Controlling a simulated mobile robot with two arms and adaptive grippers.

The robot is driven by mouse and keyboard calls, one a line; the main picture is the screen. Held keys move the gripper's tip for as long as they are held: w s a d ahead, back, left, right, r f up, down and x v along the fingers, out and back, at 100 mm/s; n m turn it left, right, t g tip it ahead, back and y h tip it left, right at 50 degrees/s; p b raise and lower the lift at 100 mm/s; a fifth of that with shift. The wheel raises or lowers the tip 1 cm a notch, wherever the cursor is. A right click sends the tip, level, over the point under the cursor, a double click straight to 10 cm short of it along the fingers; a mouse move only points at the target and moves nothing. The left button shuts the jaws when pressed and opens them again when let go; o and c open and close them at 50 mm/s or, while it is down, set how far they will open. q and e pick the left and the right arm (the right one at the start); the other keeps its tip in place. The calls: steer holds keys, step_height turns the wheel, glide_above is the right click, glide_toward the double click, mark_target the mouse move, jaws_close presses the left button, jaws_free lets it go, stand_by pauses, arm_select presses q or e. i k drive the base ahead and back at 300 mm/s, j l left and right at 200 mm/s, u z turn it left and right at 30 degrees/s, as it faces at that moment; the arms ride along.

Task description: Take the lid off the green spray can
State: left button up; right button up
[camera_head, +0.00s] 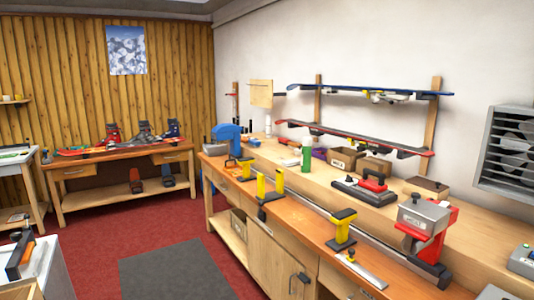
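The green spray can (306,157) stands upright on the long wooden workbench (262,205) against the right-hand wall, roughly mid-picture. A pale cap, the lid (307,141), sits on top of it. The can is small in this view, so the seam between lid and can is not clear. Neither of my grippers shows in this view.
Cardboard boxes (343,158) stand right of the can, and a red-handled tool (373,180) lies further right. Yellow-topped supports (342,230) and a metal rail line the bench front. A blue vise (227,135) stands at the far end. The dark floor mat (175,275) is clear.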

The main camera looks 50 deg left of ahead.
mark_target(306, 140)
steer(key=u, duration=1.2)
steer(key=i+j+z, duration=0.1)
steer(key=z, duration=0.35)
steer(key=i+j+z, duration=0.1)
steer(key=z, duration=0.35)
steer(key=i+j+z, duration=0.15)
steer(key=j, duration=0.15)
steer(key=i+j+z, duration=0.1)
steer(key=j, duration=0.25)
steer(key=i+j+z, duration=0.15)
steer(key=j, duration=0.2)
steer(key=i+j+z, duration=0.15)
steer(key=j, duration=0.25)
steer(key=i+j+z, duration=0.1)
steer(key=j, duration=0.3)
steer(key=i+j+z, duration=0.15)
steer(key=j, duration=0.2)
